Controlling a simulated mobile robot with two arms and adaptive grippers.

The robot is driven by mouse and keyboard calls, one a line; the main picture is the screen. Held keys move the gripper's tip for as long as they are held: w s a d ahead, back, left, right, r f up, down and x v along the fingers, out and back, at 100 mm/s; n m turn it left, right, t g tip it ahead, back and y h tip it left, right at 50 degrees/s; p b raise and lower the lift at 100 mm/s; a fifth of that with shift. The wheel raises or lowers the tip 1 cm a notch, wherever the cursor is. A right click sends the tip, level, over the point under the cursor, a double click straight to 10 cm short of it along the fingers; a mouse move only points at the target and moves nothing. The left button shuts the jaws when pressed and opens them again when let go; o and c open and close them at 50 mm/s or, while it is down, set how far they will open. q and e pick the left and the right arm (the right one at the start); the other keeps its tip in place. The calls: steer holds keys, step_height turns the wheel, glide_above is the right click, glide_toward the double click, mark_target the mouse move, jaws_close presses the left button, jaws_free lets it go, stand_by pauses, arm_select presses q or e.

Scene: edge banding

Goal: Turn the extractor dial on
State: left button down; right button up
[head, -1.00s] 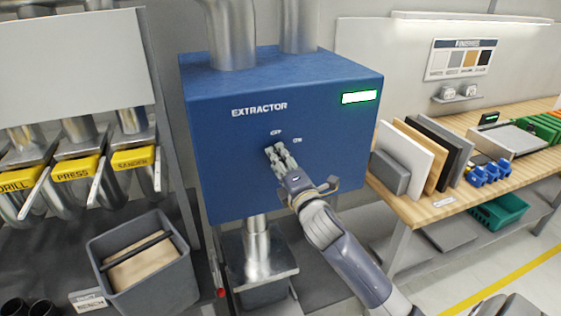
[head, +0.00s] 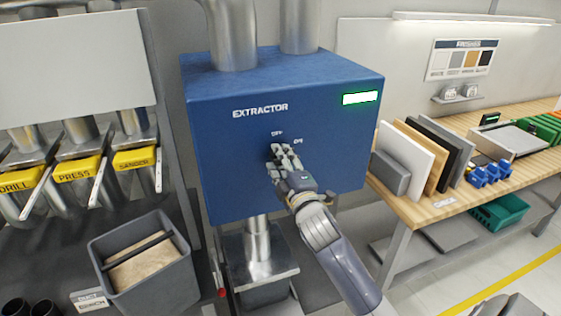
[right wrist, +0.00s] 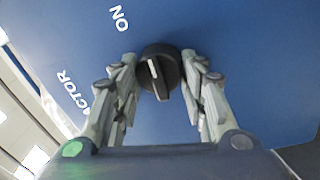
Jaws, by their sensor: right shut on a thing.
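The extractor (head: 235,150) is a blue box on the wall with "OFF" and "ON" marks on its front. Its dial (right wrist: 160,72) is a round black knob with a white pointer line, seen in the right wrist view. The line points up and slightly left there, and the "ON" mark (right wrist: 119,18) lies up and to the left of the knob. My right gripper (right wrist: 165,75) is shut on the dial, one finger on each side. In the head view my right gripper (head: 282,152) hides most of the dial. My left gripper is out of view.
A lit green display (head: 361,97) sits at the box's upper right. At left are yellow-labelled duct gates (head: 75,170) and a grey bin (head: 150,270). At right, a wooden bench (head: 440,203) holds upright panels (head: 403,150) and blue parts (head: 488,174).

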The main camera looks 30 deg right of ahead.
stand_by(0.3)
steer(key=o, duration=1.1)
steer(key=v, duration=1.2)
